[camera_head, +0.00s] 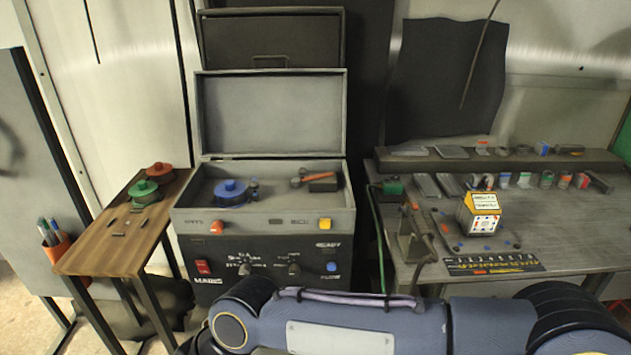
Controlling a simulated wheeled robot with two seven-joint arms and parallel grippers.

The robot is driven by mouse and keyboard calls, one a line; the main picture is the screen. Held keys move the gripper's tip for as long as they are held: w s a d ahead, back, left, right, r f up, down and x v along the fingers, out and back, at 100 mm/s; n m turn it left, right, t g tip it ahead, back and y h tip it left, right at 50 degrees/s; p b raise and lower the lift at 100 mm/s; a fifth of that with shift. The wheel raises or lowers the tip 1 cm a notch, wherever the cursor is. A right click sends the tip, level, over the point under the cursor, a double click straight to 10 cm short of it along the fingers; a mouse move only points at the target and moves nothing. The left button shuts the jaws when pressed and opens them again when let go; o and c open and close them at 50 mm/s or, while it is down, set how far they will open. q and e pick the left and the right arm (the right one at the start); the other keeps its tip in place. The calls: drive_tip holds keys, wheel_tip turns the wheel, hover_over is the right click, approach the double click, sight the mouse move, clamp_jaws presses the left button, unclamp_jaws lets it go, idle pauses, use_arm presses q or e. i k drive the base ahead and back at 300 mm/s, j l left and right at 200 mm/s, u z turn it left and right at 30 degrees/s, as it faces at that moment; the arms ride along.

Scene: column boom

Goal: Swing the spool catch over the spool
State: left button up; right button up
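A blue spool (230,192) lies in the left part of the open bay of the grey machine (264,224), whose lid (272,113) stands raised. A small dark piece with a bit of blue (253,184) stands close to the spool's right side; it may be the spool catch, but it is too small to tell, and I cannot tell whether any of it lies over the spool. One of my arms crosses the bottom of the view in front of the machine. Neither of my grippers shows.
An orange-red bar (318,177) and a dark block (323,185) sit at the bay's right. Green (145,191) and red (159,170) spools rest on the wooden side table (105,254). A cluttered workbench (585,230) stands at the right.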

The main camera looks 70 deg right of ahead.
sight(254, 184)
drive_tip(key=z, duration=2.05)
drive_tip(key=i+j, duration=0.2)
drive_tip(key=i, duration=0.3)
drive_tip(key=i+j, duration=0.25)
drive_tip(key=i, duration=0.25)
drive_tip(key=u, duration=0.05)
